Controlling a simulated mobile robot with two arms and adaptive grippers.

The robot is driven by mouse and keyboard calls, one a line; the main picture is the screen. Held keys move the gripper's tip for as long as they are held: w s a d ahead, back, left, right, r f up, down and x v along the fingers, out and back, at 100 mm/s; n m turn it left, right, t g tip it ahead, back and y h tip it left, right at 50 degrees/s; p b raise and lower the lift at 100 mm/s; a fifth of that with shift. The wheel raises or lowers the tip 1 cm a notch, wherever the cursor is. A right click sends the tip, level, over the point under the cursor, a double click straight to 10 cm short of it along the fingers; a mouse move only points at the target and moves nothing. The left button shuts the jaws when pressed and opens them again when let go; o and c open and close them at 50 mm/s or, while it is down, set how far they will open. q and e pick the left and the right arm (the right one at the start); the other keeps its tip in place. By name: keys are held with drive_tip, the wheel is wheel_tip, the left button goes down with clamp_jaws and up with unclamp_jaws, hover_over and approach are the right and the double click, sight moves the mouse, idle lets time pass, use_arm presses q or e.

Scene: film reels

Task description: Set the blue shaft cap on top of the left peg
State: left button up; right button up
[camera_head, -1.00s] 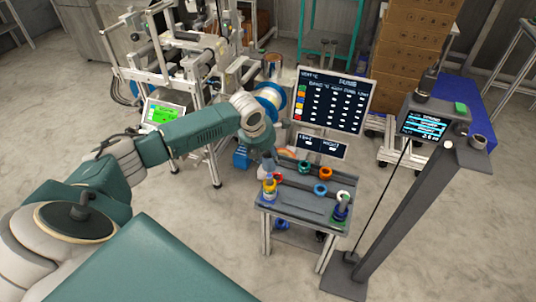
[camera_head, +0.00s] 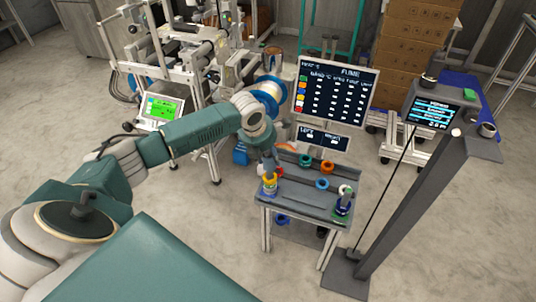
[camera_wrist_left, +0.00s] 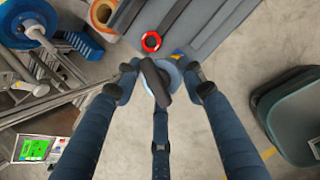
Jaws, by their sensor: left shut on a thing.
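My left gripper (camera_head: 269,168) is above the left peg (camera_head: 269,187) at the near left corner of the small grey table. The peg carries stacked coloured rings, yellow among them. In the left wrist view the gripper's dark blue fingers (camera_wrist_left: 160,85) close around a dark elongated piece with a pale blue round part (camera_wrist_left: 172,72) behind it. I take this to be the blue shaft cap, though the fingers hide much of it. In the head view the held thing is too small to make out. Whether it touches the peg I cannot tell.
The table (camera_head: 300,205) also bears orange and blue rings (camera_head: 322,184). The right peg (camera_head: 343,203) stands at its right end with rings. A small sign (camera_head: 322,139) and a large screen (camera_head: 333,95) rise behind. A slanted grey post (camera_head: 405,205) stands to the right.

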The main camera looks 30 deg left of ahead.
use_arm(q)
drive_tip(key=shift+w+r, duration=0.1)
drive_tip(key=shift+f, duration=0.25)
idle(0.3)
drive_tip(key=shift+f, duration=0.35)
drive_tip(key=shift+f, duration=0.35)
drive_tip(key=shift+f, duration=0.4)
idle(0.3)
drive_tip(key=shift+f, duration=0.2)
drive_tip(key=shift+f+b, duration=0.6)
drive_tip(key=shift+f, duration=0.15)
drive_tip(key=shift+f, duration=0.1)
